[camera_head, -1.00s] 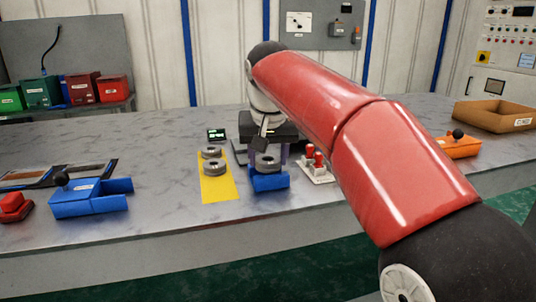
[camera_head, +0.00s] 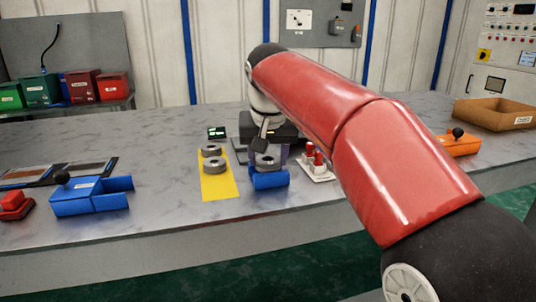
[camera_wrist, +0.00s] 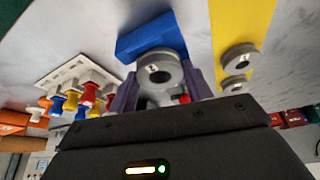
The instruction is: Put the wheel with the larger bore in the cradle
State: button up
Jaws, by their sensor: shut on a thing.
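My gripper (camera_wrist: 160,84) is shut on a grey wheel (camera_wrist: 158,68), with a purple finger on each side of it. In the head view the held wheel (camera_head: 266,161) is at or just above the blue block (camera_head: 270,180) that looks like the cradle. This block also shows right behind the wheel in the wrist view (camera_wrist: 140,41). I cannot tell whether wheel and block touch. Two more grey wheels, the far one (camera_head: 211,150) and the near one (camera_head: 215,165), stand on a yellow mat (camera_head: 218,188) to the left. Bore sizes are too small to compare.
An orange fixture (camera_head: 463,146) and a cardboard box (camera_head: 490,115) are at the right. The front table strip is clear.

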jog(key=shift+f, duration=0.15)
jog(key=o, duration=1.3)
jog(key=shift+c, duration=0.2)
notch_tip(320, 180, up, 3)
jog(key=p, duration=0.3)
jog(key=shift+r, duration=2.05)
jog(key=s+d+f, duration=0.5)
jog(key=s+f, duration=0.1)
jog(key=s, duration=0.2)
jog(key=s+d+f, duration=0.5)
jog(key=s+f, duration=0.2)
jog(key=s, duration=0.2)
jog(key=s+d+f+t, duration=0.1)
jog(key=s+d+f, duration=0.4)
jog(key=s+f, duration=0.2)
jog(key=shift+s+d+f+m, duration=0.15)
jog(key=shift+s+d+m, duration=0.15)
jog(key=shift+s, duration=0.75)
